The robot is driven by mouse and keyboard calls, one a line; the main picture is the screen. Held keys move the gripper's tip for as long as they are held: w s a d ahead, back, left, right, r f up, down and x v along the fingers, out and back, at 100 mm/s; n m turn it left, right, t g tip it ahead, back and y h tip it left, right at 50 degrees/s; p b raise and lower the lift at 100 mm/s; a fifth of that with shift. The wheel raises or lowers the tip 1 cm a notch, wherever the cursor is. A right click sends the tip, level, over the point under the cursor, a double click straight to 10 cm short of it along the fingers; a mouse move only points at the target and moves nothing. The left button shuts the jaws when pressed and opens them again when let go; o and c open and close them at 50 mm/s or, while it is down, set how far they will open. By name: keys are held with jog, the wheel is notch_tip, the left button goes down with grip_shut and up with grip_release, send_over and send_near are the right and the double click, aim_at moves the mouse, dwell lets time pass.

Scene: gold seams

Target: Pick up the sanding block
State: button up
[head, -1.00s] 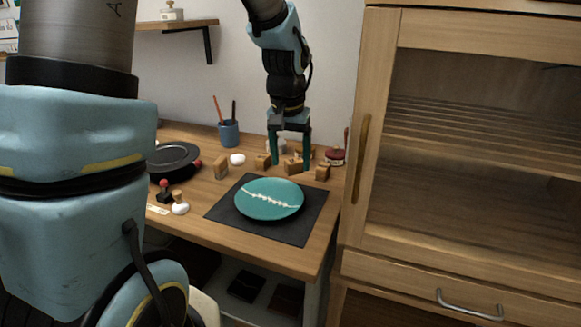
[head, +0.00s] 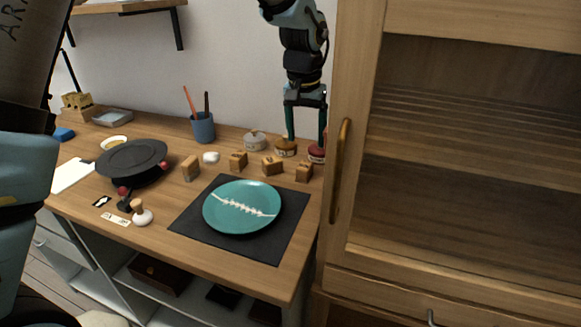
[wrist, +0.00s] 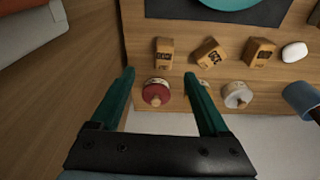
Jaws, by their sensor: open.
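Several small wooden blocks stand on the table. One block (head: 191,167), left of the others, has a greyish lower part and may be the sanding block; I cannot tell for sure. Three more blocks, left (head: 238,160), middle (head: 272,166) and right (head: 304,171), stand behind the plate; they also show in the wrist view, with dark marks on their faces (wrist: 164,52). My gripper (head: 306,139) is open and empty above the back right of the table, by the lidded jars. In the wrist view the red-lidded jar (wrist: 156,92) lies between its fingers.
A teal plate with a pale seam (head: 240,207) lies on a dark mat (head: 285,236). A blue cup with tools (head: 203,128), a white oval piece (head: 211,157) and a black turntable (head: 132,160) stand left. A wooden cabinet (head: 352,225) borders the table's right.

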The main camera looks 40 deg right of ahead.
aim_at(305, 165)
jog(key=shift+d+f, duration=0.2)
jog(key=shift+f, duration=0.15)
jog(key=f, duration=0.1)
jog(key=f+p, duration=0.1)
jog(key=f, duration=0.3)
jog(key=shift+w+d, duration=0.3)
jog(key=shift+w, duration=0.05)
jog(key=shift+w+d+f+p, duration=0.1)
jog(key=shift+w+f+p, duration=0.1)
jog(key=shift+f+p, duration=0.5)
jog(key=shift+w+d+f+p, duration=0.1)
jog(key=shift+w+f+p, duration=0.15)
jog(key=shift+f, duration=0.7)
jog(key=shift+w+d+f+p, duration=0.15)
jog(key=shift+f+p, duration=0.4)
jog(key=shift+f, duration=0.3)
jog(key=shift+c, duration=0.3)
grip_shut()
